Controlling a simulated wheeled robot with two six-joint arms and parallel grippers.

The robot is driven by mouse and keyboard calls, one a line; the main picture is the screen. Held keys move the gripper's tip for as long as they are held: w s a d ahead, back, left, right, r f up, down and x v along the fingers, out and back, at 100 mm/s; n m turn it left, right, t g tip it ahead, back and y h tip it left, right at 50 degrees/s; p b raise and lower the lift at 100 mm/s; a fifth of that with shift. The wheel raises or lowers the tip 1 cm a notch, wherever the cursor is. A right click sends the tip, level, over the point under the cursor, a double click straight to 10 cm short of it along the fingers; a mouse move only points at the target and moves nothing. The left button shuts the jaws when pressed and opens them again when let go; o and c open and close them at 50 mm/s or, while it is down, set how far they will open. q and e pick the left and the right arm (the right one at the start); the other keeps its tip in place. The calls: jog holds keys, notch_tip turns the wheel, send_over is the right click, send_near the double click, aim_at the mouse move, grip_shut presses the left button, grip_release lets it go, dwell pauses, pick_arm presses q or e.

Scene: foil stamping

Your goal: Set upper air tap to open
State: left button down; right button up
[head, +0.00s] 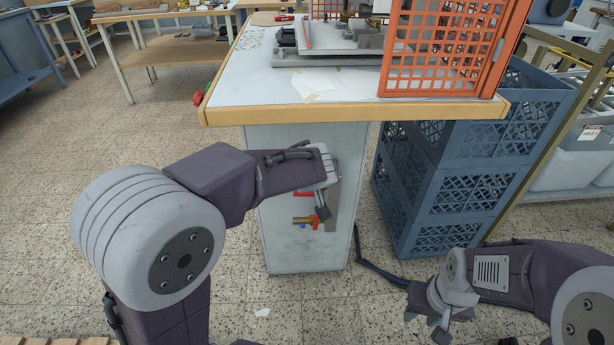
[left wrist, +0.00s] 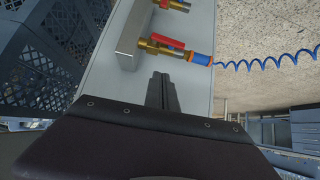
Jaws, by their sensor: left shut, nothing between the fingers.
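The upper air tap is a brass valve with a red lever (head: 303,194) on the side of the white cabinet, largely hidden behind my left gripper in the head view. In the left wrist view the upper tap (left wrist: 165,42) shows its red lever lying roughly along the brass body, with a blue fitting at its end. My left gripper (head: 322,208) is shut and empty, its fingers (left wrist: 162,80) close to this tap with a visible gap. The lower tap (head: 303,221) also has a red lever and brass body. My right gripper (head: 432,322) is open and empty, low at the right.
The white cabinet (head: 285,250) stands under a wood-edged worktop (head: 240,115). An orange mesh guard (head: 440,50) stands on top. Blue crates (head: 440,190) are stacked to the right. A blue coiled hose (left wrist: 270,60) runs from the upper tap.

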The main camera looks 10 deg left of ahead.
pick_arm(q)
jog(key=d+r+m+t+h+p, duration=0.1)
jog(key=d+r+m+h+p, duration=0.2)
jog(key=d, duration=0.4)
jog(key=d+r+m+t+h+p, duration=0.1)
jog(key=d+r+m+h+p, duration=0.1)
jog(key=d+m+h, duration=0.35)
jog(key=s+a+f+n+g+y+p, duration=0.1)
jog(key=s+a+n+y+p, duration=0.1)
jog(key=a+n+y+p, duration=0.35)
jog(key=s+a+f+n+g+y+p, duration=0.1)
jog(key=s+a+n+y+p, duration=0.1)
jog(key=a+y+p, duration=0.4)
jog(key=w+a+f+h+b, duration=0.1)
jog(key=w+a+f+b, duration=0.1)
jog(key=f, duration=0.3)
jog(key=w+a+f+h+b, duration=0.1)
jog(key=w+a+f+b, duration=0.1)
jog(key=w+f, duration=0.3)
jog(key=shift+f+b, duration=0.65)
jog(key=shift+b, duration=0.05)
